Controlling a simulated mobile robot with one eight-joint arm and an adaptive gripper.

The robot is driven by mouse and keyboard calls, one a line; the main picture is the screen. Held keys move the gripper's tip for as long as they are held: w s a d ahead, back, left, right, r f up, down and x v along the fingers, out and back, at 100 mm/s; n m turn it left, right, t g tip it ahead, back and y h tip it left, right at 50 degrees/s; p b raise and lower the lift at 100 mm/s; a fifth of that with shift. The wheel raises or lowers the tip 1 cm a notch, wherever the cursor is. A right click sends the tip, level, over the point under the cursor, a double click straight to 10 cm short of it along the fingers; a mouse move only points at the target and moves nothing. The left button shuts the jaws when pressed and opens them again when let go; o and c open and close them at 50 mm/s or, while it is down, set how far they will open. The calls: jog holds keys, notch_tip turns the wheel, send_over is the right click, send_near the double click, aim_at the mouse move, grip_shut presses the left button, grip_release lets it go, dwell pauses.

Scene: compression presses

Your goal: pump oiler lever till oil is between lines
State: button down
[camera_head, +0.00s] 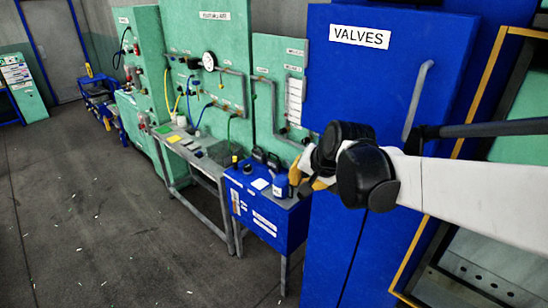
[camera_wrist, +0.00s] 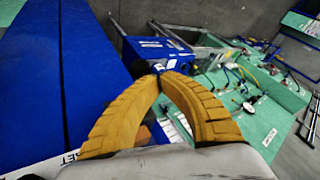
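My gripper (camera_wrist: 160,76) has two ribbed yellow fingers that curve inward until their tips meet or nearly meet. I see nothing clearly held between them. In the head view the yellow fingers (camera_head: 318,184) show in part behind my dark wrist, beside the blue cabinet's top. A small blue and white thing shows just past the tips in the wrist view; I cannot tell whether it touches them. I cannot make out the oiler, its lever or its oil lines in either view.
A blue cabinet (camera_head: 265,215) holds dark containers and a blue bottle (camera_head: 281,186) with a white label. A grey bench (camera_head: 190,160) stands beyond it. Green panels carry a gauge (camera_head: 209,61) and pipes. A tall blue VALVES locker (camera_head: 360,90) stands close by my arm.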

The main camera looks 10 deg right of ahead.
jog(key=shift+f+b, duration=1.4)
jog(key=shift+f, duration=0.4)
dwell(1.2)
jog(key=shift+r, duration=0.1)
dwell(0.4)
jog(key=shift+r+p, duration=1.95)
jog(key=shift+r, duration=0.6)
jog(key=shift+r+p, duration=1.9)
jog(key=shift+r, duration=0.65)
jog(key=shift+f, duration=0.15)
jog(key=s+f+n+b, duration=0.2)
jog(key=s+f+b, duration=0.5)
jog(key=f+b, duration=0.5)
jog(key=s+f+n+h+b, duration=0.1)
jog(key=s+f+n+b, duration=0.1)
jog(key=s+f+b, duration=0.5)
jog(key=s+f+n+b, duration=0.2)
jog(key=s+f+b, duration=0.5)
jog(key=f+b, duration=1)
notch_tip(320, 180, down, 4)
jog(key=shift+d+r+n+h+b, duration=0.1)
jog(key=shift+d+n+h+b, duration=0.2)
jog(key=shift+b, duration=0.05)
